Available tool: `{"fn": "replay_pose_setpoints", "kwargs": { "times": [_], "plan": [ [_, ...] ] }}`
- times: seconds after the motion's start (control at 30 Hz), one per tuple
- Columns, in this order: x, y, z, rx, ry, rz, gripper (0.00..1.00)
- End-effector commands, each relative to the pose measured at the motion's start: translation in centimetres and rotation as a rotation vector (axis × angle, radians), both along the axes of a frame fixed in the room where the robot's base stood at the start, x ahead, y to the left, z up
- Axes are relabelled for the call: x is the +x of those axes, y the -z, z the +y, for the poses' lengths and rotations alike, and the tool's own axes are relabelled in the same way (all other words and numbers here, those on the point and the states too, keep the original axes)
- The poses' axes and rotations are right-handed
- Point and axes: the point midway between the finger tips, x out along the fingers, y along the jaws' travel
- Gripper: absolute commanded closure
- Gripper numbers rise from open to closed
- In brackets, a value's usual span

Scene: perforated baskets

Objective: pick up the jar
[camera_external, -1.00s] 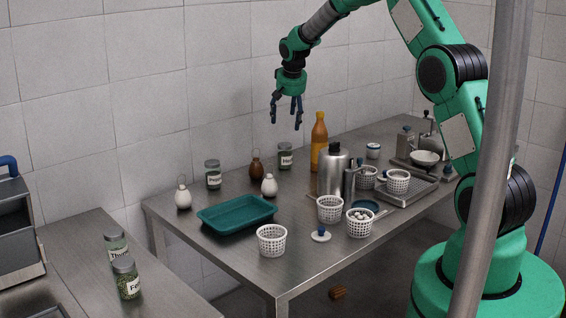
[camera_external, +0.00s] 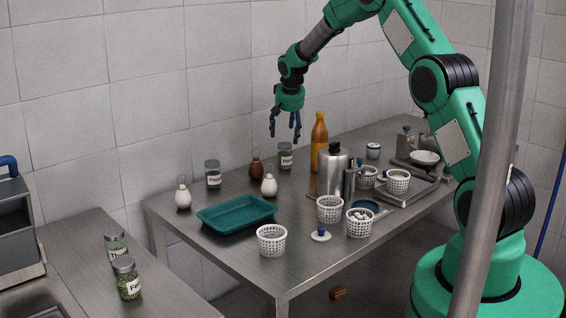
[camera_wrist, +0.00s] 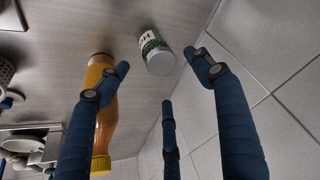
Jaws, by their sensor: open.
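A glass jar (camera_external: 285,157) with a grey lid, a white label and green contents stands upright near the back edge of the steel table. In the wrist view the jar (camera_wrist: 156,52) is at the top centre, just beyond the fingertips. My gripper (camera_external: 284,134) is above the jar in the external view, pointing down, open and empty. Its blue fingers (camera_wrist: 165,72) are spread apart in the wrist view, and none visibly touches the jar. Similar jars are a second one (camera_external: 213,174) farther left on this table and two (camera_external: 127,278) on the left counter.
An orange bottle (camera_external: 319,142) stands right of the jar and shows beside a finger in the wrist view (camera_wrist: 105,130). A brown lidded pot (camera_external: 256,168) is close on the left. A teal tray (camera_external: 236,224), white baskets (camera_external: 272,241) and a steel canister (camera_external: 332,173) are nearer the front.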

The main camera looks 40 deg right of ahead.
Motion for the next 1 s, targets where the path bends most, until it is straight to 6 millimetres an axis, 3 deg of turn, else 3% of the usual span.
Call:
{"fn": "replay_pose_setpoints", "kwargs": {
  "times": [0.2,0.67,1.0],
  "plan": [
    [0.6,1.9,-0.4,0.0,0.0,0.0,0.34],
    [0.8,2.2,-0.5,0.0,0.0,0.0,0.34],
    [1.6,4.5,-0.9,0.001,0.0,0.001,0.34]
  ]
}}
